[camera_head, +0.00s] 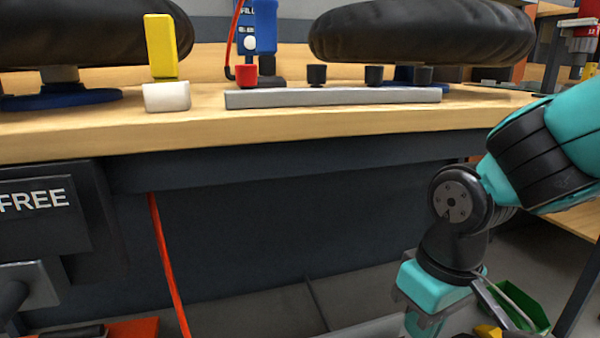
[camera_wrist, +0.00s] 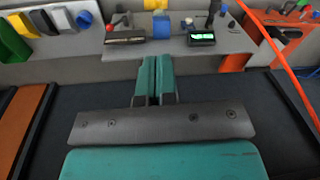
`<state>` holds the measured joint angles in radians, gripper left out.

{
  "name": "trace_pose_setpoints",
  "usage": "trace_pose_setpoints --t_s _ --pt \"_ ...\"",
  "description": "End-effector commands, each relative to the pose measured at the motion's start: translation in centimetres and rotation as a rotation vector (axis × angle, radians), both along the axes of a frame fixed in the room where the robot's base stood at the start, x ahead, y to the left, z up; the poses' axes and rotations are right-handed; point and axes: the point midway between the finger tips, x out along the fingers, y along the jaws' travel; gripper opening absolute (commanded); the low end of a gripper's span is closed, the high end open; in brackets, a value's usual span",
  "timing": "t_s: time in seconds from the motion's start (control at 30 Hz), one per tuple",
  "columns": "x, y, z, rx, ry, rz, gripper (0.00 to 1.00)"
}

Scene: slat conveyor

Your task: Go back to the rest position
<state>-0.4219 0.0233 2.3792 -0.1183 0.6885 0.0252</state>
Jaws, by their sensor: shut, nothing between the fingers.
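My gripper (camera_wrist: 155,66) shows in the wrist view as two teal fingers lying side by side, shut with nothing between them. The fingertips point toward a grey shelf (camera_wrist: 85,72) with small parts on it, and appear apart from everything there. In the head view my arm comes in from the right and bends down in front of the workbench (camera_head: 300,125). The fingers are not clearly visible there, being low at the bottom edge.
A red cable (camera_head: 167,262) hangs at left. A green bin (camera_head: 520,303) is beside my wrist at lower right.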

Motion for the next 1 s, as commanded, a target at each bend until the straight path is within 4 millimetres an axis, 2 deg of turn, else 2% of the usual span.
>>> trace_pose_setpoints --t_s 0.03,0.1,0.33,0.4,0.67,1.0 --pt "-1.4 -0.2 1.9 0.050 -0.006 0.015 0.00" --pt "-3.2 -0.1 3.5 0.111 -0.008 0.044 0.00" --pt "-8.8 0.4 7.6 0.272 -0.036 0.144 0.00" --pt "-8.4 0.4 9.8 0.263 -0.028 0.142 0.00" --pt "-8.4 0.4 16.4 0.262 -0.027 0.142 0.00" --pt "-8.3 0.4 29.1 0.261 -0.027 0.141 0.00"
